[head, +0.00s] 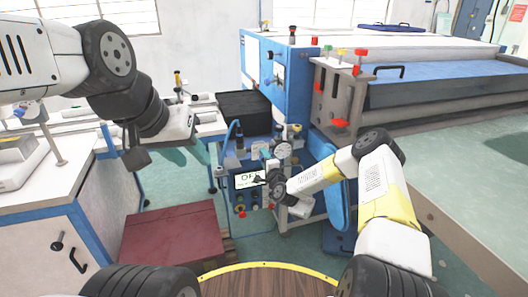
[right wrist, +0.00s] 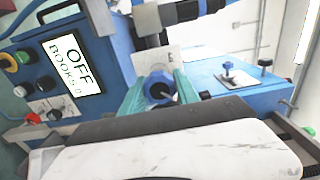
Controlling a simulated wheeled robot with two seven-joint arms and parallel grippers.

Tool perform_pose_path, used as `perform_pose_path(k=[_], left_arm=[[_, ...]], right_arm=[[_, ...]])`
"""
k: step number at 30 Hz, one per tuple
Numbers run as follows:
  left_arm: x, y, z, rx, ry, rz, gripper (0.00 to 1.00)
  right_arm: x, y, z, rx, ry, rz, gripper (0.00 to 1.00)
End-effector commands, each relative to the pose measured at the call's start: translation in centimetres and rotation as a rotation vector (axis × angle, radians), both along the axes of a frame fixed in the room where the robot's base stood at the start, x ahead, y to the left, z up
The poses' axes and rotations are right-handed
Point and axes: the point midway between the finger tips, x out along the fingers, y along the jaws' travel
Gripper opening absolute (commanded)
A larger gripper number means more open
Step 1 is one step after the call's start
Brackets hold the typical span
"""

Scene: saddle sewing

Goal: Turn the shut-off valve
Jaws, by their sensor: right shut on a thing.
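The shut-off valve shows in the right wrist view as a round blue knob (right wrist: 158,88) with a dark centre, in front of a pale plate. My right gripper (right wrist: 159,94) has its two green fingers on either side of the knob and is shut on it. In the head view my right gripper (head: 264,181) reaches the front of the blue control box and hides the knob. My left gripper (head: 136,155) hangs over the left side, away from the valve; its finger opening is not clear.
The control box's display (head: 249,180) reads OFF; a pressure gauge (head: 282,149) sits above. Several coloured knobs (right wrist: 20,58) line the panel. A dark red box (head: 174,245) stands on the floor at left. A large blue machine (head: 275,75) stands behind.

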Motion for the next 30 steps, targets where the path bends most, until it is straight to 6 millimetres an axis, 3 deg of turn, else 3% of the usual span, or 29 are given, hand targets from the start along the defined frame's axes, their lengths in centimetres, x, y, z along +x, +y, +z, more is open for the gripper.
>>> perform_pose_path(k=[17, 18, 20, 21, 30], left_arm=[[0.0, 0.0, 0.0, 0.0, 0.0, 0.0, 0.36], [0.0, 0.0, 0.0, 0.0, 0.0, 0.0, 0.36], [0.0, 0.0, 0.0, 0.0, 0.0, 0.0, 0.36], [0.0, 0.0, 0.0, 0.0, 0.0, 0.0, 0.36], [0.0, 0.0, 0.0, 0.0, 0.0, 0.0, 0.36]], right_arm=[[-0.04, -0.05, -0.14, 0.03, 0.013, -0.001, 0.0], [-0.05, -0.04, -0.15, 0.03, 0.013, -0.001, 0.43], [-0.04, -0.04, -0.14, 0.03, 0.012, -0.001, 0.55], [-0.04, -0.04, -0.12, 0.03, 0.012, 0.0, 0.59], [-0.1, -0.04, -0.07, 0.028, 0.01, 0.0, 0.59]])
